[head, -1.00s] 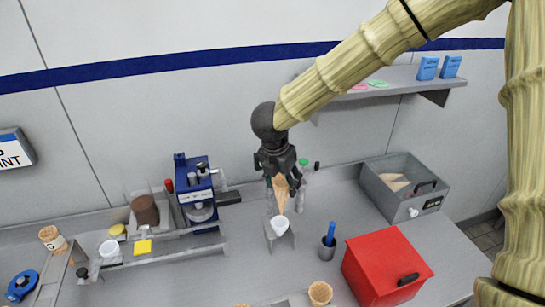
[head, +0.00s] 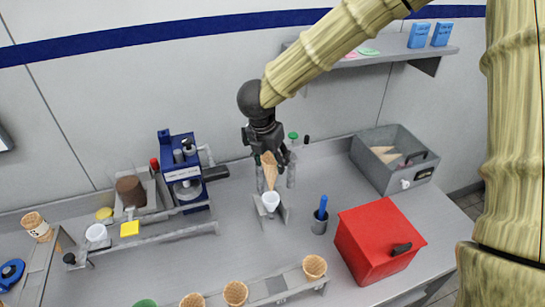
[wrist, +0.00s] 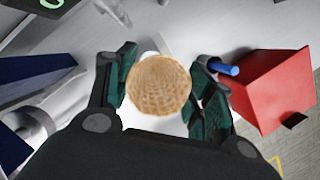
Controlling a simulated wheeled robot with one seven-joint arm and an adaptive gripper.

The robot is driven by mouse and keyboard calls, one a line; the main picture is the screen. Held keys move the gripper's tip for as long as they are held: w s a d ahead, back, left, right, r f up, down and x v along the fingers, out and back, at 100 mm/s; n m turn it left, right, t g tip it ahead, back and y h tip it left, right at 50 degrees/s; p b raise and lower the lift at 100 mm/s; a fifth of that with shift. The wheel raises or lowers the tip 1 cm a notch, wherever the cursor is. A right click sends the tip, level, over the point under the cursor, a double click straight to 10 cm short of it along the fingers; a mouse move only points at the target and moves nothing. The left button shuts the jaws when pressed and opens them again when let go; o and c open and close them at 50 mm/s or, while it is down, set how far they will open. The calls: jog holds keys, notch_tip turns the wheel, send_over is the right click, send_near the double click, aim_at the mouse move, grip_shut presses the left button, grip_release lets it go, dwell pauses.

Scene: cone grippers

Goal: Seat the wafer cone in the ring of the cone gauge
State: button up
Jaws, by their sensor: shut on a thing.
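My gripper (head: 268,150) is shut on the wafer cone (head: 269,172), a tan cone with its point downward and slightly tilted. In the wrist view the cone's round wide end (wrist: 158,85) sits between the two dark green finger pads. A small white funnel-shaped piece (head: 271,201) rests in a grey stand (head: 283,214), which looks like the cone gauge. The cone's tip is right above or at the white piece's rim. I cannot tell whether the tip is inside it. The ring itself is not clearly seen.
A red box (head: 375,240) and a grey cup with a blue stick (head: 320,222) stand to the right. Bottles (head: 291,165) stand close behind the gripper. A blue machine (head: 183,170) is to the left. A rack with several wafer cups (head: 270,289) lies in front.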

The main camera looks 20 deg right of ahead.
aim_at(271, 186)
jog(key=shift+a+b+x, duration=0.25)
jog(key=shift+b+x, duration=0.3)
jog(key=shift+x, duration=0.6)
jog(key=shift+s+f+b, duration=0.15)
jog(key=shift+f+b, duration=0.4)
jog(key=shift+f, duration=0.15)
jog(key=shift+f+b, duration=0.55)
jog(key=shift+f, duration=0.25)
jog(key=shift+f+b, duration=2.3)
jog(key=shift+f, duration=1)
jog(key=o, duration=0.8)
